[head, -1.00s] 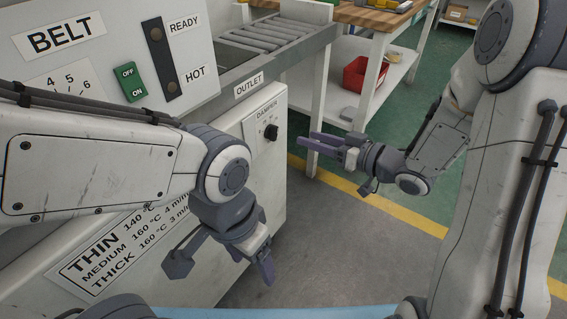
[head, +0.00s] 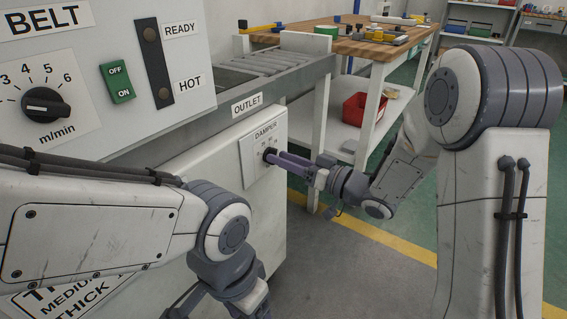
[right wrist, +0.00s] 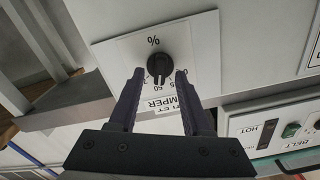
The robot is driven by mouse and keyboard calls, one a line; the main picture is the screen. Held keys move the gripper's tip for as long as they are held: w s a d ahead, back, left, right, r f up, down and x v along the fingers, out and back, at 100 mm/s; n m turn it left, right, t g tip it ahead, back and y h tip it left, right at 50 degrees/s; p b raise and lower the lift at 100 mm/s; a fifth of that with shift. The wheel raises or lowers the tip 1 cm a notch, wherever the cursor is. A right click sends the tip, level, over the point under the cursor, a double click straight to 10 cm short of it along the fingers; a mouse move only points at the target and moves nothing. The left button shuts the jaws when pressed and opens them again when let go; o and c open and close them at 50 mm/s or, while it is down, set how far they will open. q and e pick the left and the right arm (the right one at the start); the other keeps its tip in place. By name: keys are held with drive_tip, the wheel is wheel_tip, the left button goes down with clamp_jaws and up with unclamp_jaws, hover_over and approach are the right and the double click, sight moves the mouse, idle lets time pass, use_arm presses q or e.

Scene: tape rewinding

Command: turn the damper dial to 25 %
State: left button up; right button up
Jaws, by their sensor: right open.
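The damper dial (right wrist: 157,65) is a small black knob on a white plate, with a percent sign and printed numbers around it. In the head view the dial (head: 269,154) is partly hidden by my right gripper (head: 281,159). In the right wrist view my right gripper (right wrist: 159,74) is open, with one fingertip on each side of the dial's lower part. A gap shows between each finger and the knob. I cannot read the dial's setting surely. My left wrist is at the bottom of the head view; its fingers are out of frame.
The belt dial (head: 45,104) and a green switch (head: 118,82) sit on the panel at left. The roller outlet (head: 275,62) juts out above the damper plate. A bench (head: 350,48) with a red bin (head: 361,112) on its shelf stands behind my right arm.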

drive_tip(key=shift+w+a, duration=0.15)
drive_tip(key=shift+c, duration=0.3)
clamp_jaws()
drive_tip(key=shift+n, duration=0.4)
drive_tip(key=shift+a+n+b, duration=0.1)
drive_tip(key=shift+n+b, duration=1.3)
drive_tip(key=shift+n, duration=2.1)
